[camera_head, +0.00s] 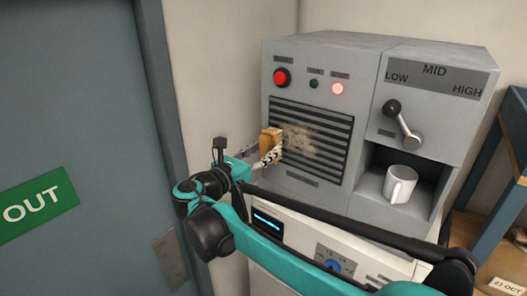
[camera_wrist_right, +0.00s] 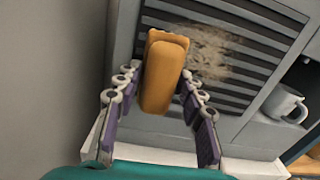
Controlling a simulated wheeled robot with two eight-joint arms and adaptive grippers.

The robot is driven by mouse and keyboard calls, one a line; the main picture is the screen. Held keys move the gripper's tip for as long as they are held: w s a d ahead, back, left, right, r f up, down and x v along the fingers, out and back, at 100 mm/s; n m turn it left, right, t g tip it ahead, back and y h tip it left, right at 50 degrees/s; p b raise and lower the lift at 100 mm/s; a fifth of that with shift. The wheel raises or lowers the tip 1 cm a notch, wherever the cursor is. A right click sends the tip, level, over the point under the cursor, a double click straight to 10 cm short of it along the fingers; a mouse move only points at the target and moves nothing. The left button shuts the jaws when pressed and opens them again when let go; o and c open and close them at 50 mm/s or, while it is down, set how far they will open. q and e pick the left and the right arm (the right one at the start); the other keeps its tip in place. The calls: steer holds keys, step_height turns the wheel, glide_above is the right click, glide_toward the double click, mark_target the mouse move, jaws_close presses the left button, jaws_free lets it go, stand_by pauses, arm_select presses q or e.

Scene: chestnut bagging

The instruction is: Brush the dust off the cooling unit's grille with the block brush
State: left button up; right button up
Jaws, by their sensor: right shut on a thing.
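The grey cooling unit (camera_head: 287,108) has a dark slatted grille (camera_head: 335,125) on its front left. A patch of tan dust (camera_head: 299,140) lies on the middle of the grille; it also shows in the right wrist view (camera_wrist_right: 205,50). My right gripper (camera_head: 268,152) is shut on the block brush (camera_wrist_right: 165,75), a wooden orange-brown block, and holds it at the grille, just left of the dust. Its bristles are hidden, so I cannot tell whether they touch the slats. My left gripper is not in view.
A white mug (camera_head: 400,184) stands in the recess right of the grille, below a lever (camera_head: 403,120). A blue-grey frame (camera_head: 500,165) stands at the right. A wall and door are at the left.

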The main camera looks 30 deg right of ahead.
steer(key=shift+x, duration=1.1)
